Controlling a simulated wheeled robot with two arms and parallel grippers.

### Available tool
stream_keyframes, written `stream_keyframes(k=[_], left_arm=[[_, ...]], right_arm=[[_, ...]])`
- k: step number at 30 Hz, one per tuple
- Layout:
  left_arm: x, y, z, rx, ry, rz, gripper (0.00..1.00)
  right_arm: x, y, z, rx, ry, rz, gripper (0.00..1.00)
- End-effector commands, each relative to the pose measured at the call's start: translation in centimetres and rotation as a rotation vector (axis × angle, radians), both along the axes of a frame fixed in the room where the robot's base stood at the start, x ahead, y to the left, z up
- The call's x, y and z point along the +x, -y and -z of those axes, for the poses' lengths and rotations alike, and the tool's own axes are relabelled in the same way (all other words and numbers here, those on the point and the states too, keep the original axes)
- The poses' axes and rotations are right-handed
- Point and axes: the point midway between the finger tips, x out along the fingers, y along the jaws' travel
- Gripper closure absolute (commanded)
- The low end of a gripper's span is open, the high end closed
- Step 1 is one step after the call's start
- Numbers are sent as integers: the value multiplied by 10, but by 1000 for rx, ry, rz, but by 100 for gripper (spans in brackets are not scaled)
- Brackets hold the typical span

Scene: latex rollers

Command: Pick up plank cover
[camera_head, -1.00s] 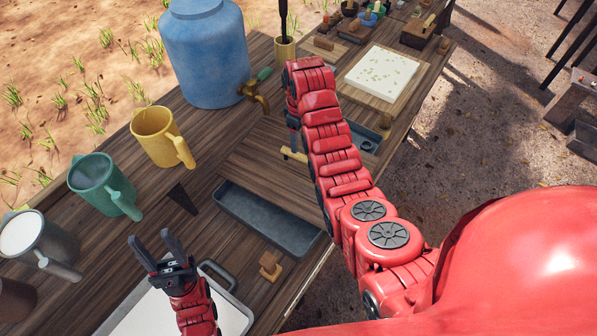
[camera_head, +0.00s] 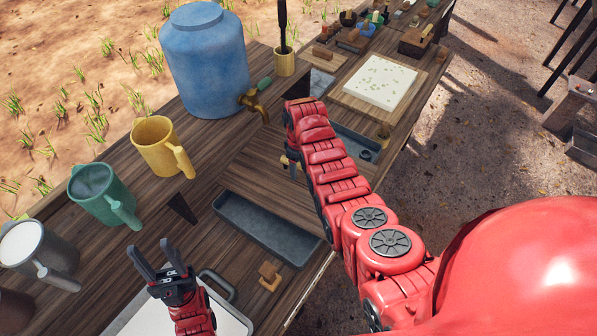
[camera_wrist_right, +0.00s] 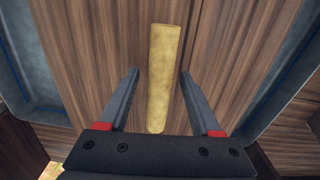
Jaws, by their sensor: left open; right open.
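The plank cover (camera_wrist_right: 95,60) is a brown wooden surface with a pale yellow bar handle (camera_wrist_right: 165,50) on it, lying between two grey tray edges in the right wrist view. My right gripper (camera_wrist_right: 160,74) is open, with one finger on each side of the handle and a gap on both sides. In the head view my right arm hides most of this gripper and much of the cover. My left gripper (camera_head: 152,247) is open and empty at the lower left, above the table near a white tray.
A grey trough (camera_head: 265,232) lies left of my right arm. Yellow (camera_head: 155,146), green (camera_head: 95,195) and grey (camera_head: 35,255) mugs line the far-left side. A blue barrel (camera_head: 208,60) with a tap stands behind. A white slab (camera_head: 380,85) lies beyond my right arm.

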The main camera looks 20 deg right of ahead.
Motion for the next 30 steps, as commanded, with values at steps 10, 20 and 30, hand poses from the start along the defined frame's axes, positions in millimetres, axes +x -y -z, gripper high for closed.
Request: stream_keyframes(k=[10,20,30], left_arm=[[0,0,0,0,0,0,50],[0,0,0,0,0,0,50],[0,0,0,0,0,0,50]], right_arm=[[0,0,1,0,1,0,49],[1,0,1,0,3,0,100],[1,0,0,0,3,0,100]])
